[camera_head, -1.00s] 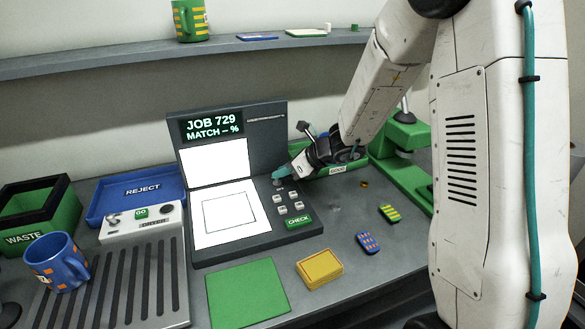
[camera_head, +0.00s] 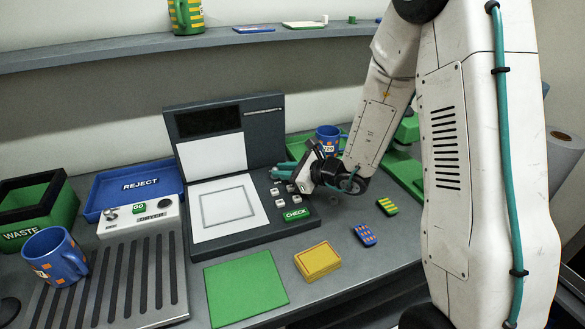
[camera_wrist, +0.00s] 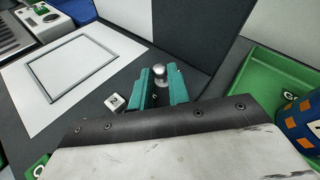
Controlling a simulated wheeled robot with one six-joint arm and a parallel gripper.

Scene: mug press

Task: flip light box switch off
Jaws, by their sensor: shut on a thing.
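The light box (camera_head: 262,131) stands open mid-counter. Its display (camera_head: 208,121) is dark and its lower panel (camera_head: 222,208) is unlit, with a square outline. The switch, a small metal knob (camera_wrist: 160,69), shows between the teal fingertips in the wrist view. My gripper (camera_head: 277,171) reaches the box's right-hand control area from the right. It also shows in the wrist view (camera_wrist: 159,82), with its fingers shut on the switch. In the head view the fingers hide the switch.
Buttons and the green CHECK key (camera_head: 296,214) lie just in front of my gripper. A blue mug (camera_head: 327,135) stands in the green tray behind my wrist. The blue REJECT tray (camera_head: 135,187) is left.

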